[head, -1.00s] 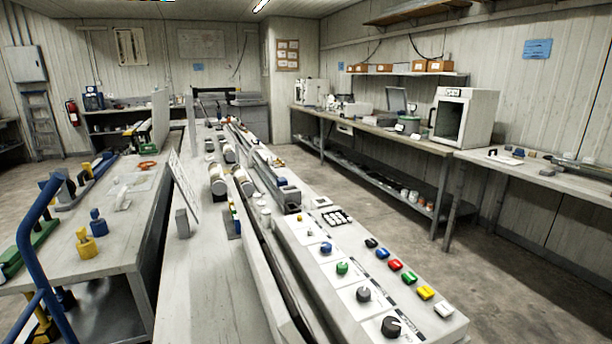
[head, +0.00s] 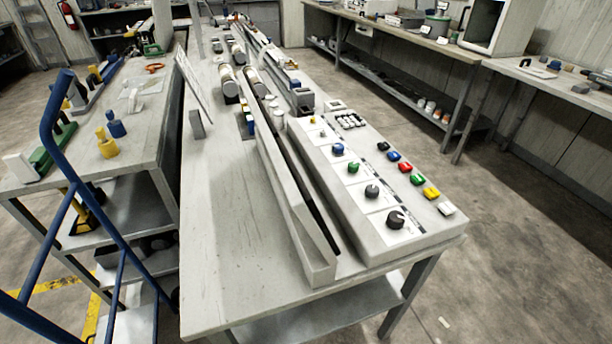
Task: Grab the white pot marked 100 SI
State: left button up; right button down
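I cannot make out any pot marked 100 SI; no such marking is legible at this size. Several small pots, white (head: 430,106) and orange-topped, stand on the low shelf under the right-hand bench. A small white round thing (head: 278,117) sits on the long middle table beside the control panel; I cannot tell whether it is a pot. Neither of my grippers is in view.
The long middle table (head: 215,270) carries a sloped control panel (head: 350,195) with coloured knobs and a long liner rail (head: 318,255). A blue handrail (head: 55,150) stands at the left by a side bench (head: 135,145). Floor (head: 500,260) is clear at the right.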

aim_at(279, 120)
jog(key=i+l+u, duration=0.15)
jog(key=l+u, duration=0.3)
jog(key=i+l+u, duration=0.1)
jog(key=l+u, duration=0.8)
jog(key=l, duration=0.15)
jog(key=k+l+u, duration=0.1)
jog(key=l+u, duration=0.35)
jog(key=k+l+u, duration=0.15)
jog(key=l+u, duration=0.3)
jog(key=k+l, duration=0.4)
jog(key=l, duration=0.25)
jog(key=k+l+u, duration=0.15)
jog(key=l, duration=0.2)
jog(key=k+l, duration=0.15)
jog(key=l, duration=0.25)
jog(key=k+l+u, duration=0.1)
jog(key=l, duration=0.25)
jog(key=i+l, duration=0.15)
jog(key=l, duration=0.25)
jog(key=i+l+u, duration=0.1)
jog(key=l, duration=0.25)
jog(key=i+l, duration=0.2)
jog(key=l, duration=0.2)
jog(key=i+l, duration=0.1)
jog(key=l, duration=0.3)
jog(key=i+l+u, duration=0.1)
jog(key=l, duration=0.25)
jog(key=i+l, duration=0.15)
jog(key=l, duration=0.25)
